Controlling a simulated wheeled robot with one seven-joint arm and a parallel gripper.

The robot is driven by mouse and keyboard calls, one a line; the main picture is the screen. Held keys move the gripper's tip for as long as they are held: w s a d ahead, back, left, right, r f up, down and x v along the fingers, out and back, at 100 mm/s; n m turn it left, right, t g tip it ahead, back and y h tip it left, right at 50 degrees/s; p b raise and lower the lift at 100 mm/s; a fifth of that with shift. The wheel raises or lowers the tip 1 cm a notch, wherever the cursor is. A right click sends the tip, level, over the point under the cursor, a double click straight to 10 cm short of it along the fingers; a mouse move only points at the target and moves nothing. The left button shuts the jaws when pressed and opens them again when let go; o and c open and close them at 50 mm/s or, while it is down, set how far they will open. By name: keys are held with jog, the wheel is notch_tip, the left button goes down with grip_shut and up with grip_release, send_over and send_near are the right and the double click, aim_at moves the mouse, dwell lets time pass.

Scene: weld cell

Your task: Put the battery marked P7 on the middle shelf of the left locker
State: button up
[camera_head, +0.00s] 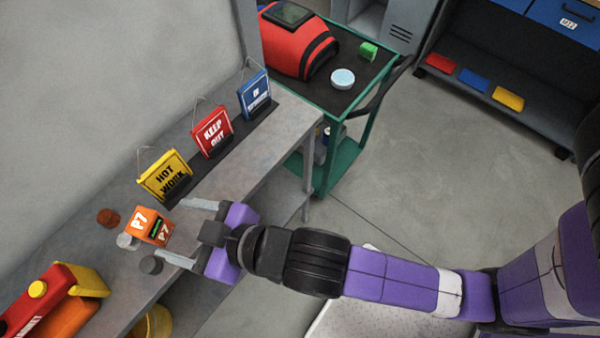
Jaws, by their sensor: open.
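The orange battery (154,224) marked P7 stands on the grey bench (255,150) at the left of the view. My gripper (172,229) is open, its two pale fingers pointing left toward the battery. The battery appears at or just beyond the fingertips; I cannot tell whether they touch it. A grey-blue locker (402,28) shows in part at the top, behind the green cart. Its shelves are mostly out of view, and I cannot tell whether it is the left locker.
Yellow, red and blue signs stand behind. Floor (440,160) to the right is clear.

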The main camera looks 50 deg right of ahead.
jog(key=s+d+f+m+t+h, duration=0.1)
jog(key=s+d+f+h, duration=0.1)
jog(key=s+d, duration=0.8)
jog(key=shift+s+d+f+m, duration=0.3)
jog(key=shift+d+f+m, duration=0.1)
jog(key=shift+f, duration=0.4)
jog(key=shift+o, duration=0.4)
jog(key=s+d+r+m+h, duration=0.1)
jog(key=s+d+r, duration=0.1)
jog(key=s, duration=0.3)
jog(key=s+d+r+m+t+h, duration=0.1)
jog(key=s+d, duration=0.3)
jog(key=s, duration=0.2)
jog(key=shift+s+d+r+h, duration=0.25)
jog(key=shift+d+r+h, duration=0.05)
jog(key=shift+d+r, duration=0.05)
jog(key=shift+f, duration=0.1)
